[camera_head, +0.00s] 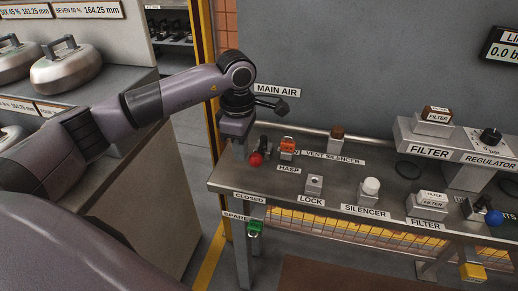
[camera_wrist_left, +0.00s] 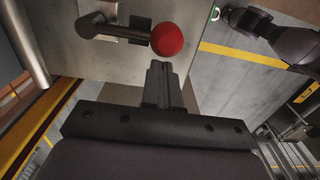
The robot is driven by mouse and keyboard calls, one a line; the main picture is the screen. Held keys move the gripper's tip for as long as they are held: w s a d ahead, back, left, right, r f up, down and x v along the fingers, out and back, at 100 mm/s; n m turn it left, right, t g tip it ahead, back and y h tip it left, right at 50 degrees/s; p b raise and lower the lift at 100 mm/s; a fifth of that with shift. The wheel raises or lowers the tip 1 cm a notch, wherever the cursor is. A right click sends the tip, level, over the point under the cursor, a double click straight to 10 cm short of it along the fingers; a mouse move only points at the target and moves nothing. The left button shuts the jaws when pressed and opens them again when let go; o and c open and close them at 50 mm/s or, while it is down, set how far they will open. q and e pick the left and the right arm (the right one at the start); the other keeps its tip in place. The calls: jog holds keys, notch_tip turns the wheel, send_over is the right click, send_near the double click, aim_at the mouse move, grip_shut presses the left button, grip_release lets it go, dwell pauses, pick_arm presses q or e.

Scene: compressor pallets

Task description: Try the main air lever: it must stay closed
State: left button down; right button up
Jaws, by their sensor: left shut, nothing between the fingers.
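The main air lever ends in a red ball knob (camera_head: 256,159) at the left end of the bench. In the left wrist view, the red knob (camera_wrist_left: 167,39) sits on a short metal lever running left to a round metal fitting. My left gripper (camera_head: 240,148) points down beside the knob, its fingertips partly hidden in the head view. In the left wrist view its fingers (camera_wrist_left: 158,68) are shut and empty, with their tips just below the knob; I cannot tell whether they touch it. A "CLOSED" label (camera_head: 249,196) is on the bench's front edge.
An orange hasp (camera_head: 288,146) stands just right of the knob. A lock (camera_head: 314,186), a silencer (camera_head: 371,187) and filter blocks (camera_head: 430,203) sit farther right. A green spare tag (camera_head: 254,228) hangs below the front edge. A counter with curling stones (camera_head: 66,67) stands left.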

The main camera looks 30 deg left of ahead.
pick_arm(q)
jog(key=shift+w+d, duration=0.15)
jog(key=shift+d, duration=0.65)
jog(key=shift+a, duration=0.1)
jog(key=shift+s+a, duration=0.2)
jog(key=shift+a, duration=0.5)
jog(key=shift+s+a, duration=0.15)
jog(key=shift+a, duration=0.5)
notch_tip(320, 180, up, 6)
jog(key=p, duration=0.4)
